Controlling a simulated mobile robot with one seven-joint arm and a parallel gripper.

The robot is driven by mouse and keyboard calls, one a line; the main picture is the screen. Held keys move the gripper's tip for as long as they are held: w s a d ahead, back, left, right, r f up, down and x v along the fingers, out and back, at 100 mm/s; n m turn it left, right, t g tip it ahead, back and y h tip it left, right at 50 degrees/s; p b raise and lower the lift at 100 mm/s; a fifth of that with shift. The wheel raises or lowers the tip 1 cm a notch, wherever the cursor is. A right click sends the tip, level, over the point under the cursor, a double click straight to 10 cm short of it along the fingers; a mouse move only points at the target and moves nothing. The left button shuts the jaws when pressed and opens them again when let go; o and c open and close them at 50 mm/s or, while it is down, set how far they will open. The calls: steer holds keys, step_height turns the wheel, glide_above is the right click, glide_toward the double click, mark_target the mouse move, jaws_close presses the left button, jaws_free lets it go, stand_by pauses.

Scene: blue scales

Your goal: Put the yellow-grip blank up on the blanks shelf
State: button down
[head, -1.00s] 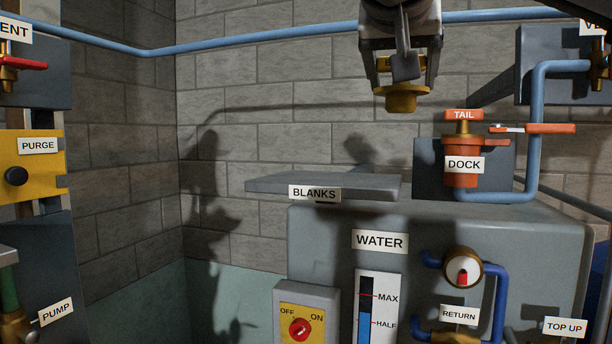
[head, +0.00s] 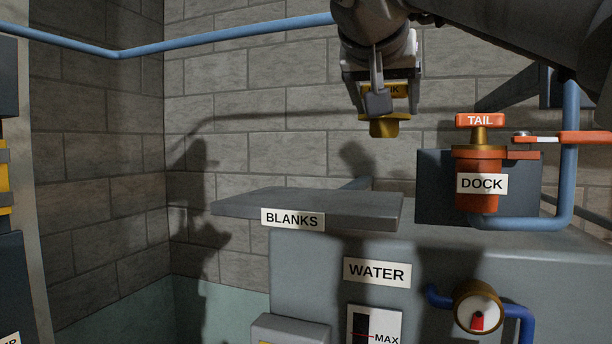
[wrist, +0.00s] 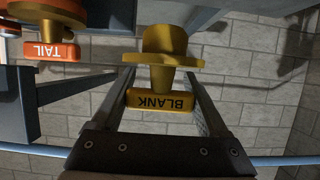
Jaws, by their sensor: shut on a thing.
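The yellow-grip blank (wrist: 161,99) is held between the fingers of my gripper (wrist: 164,105), with its labelled yellow grip in the jaws and its brass plug end sticking out. In the head view my gripper (head: 382,95) points down, and the blank's plug (head: 384,128) shows below the fingers. The blanks shelf (head: 370,208) is a flat grey ledge with a BLANKS label, and its top looks empty. The blank hangs above the right part of the shelf, with a visible gap between them.
The orange dock (head: 480,200) with its TAIL grip (head: 480,121) stands just right of the shelf. An orange-handled valve (head: 565,137) and blue pipe (head: 571,180) are further right. The grey WATER tank (head: 310,260) is below. Space left of the shelf is open.

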steer(key=w+a+f, duration=0.1)
steer(key=w+a, duration=0.1)
steer(key=w+a+f, duration=0.2)
steer(key=w+a+f+p, duration=0.1)
steer(key=w+a+f, duration=0.1)
steer(key=shift+a, duration=0.2)
steer(key=shift+f, duration=2.05)
steer(key=shift+f, duration=0.2)
jaws_free()
steer(key=shift+r, duration=0.2)
steer(key=b+v, duration=0.2)
steer(key=v, duration=1)
steer(key=shift+s+f+b, duration=0.1)
steer(key=shift+b, duration=0.2)
